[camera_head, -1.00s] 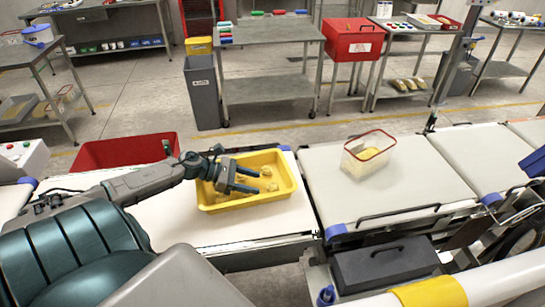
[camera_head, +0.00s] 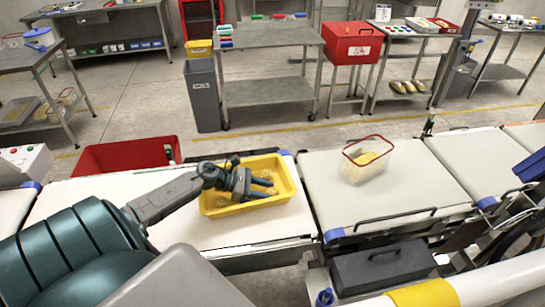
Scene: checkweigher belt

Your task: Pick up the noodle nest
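A yellow tray (camera_head: 288,203) sits on the white belt and holds several pale yellow noodle nests. One noodle nest (camera_head: 266,174) lies near the tray's far right part, and another (camera_head: 272,190) lies close to the fingertips. My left gripper (camera_head: 264,188) is over the tray, low among the nests, with its fingers pointing right. Its two fingers are apart. I cannot tell whether a nest lies between them. The gripper and wrist hide the tray's middle and part of its left side. My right gripper is not in view.
A clear container with a red rim (camera_head: 367,166) and yellow contents stands on the belt section to the right. A red bin (camera_head: 125,155) is behind the belt at left. A dark box (camera_head: 385,266) is in front of the belt. The belt left of the container is clear.

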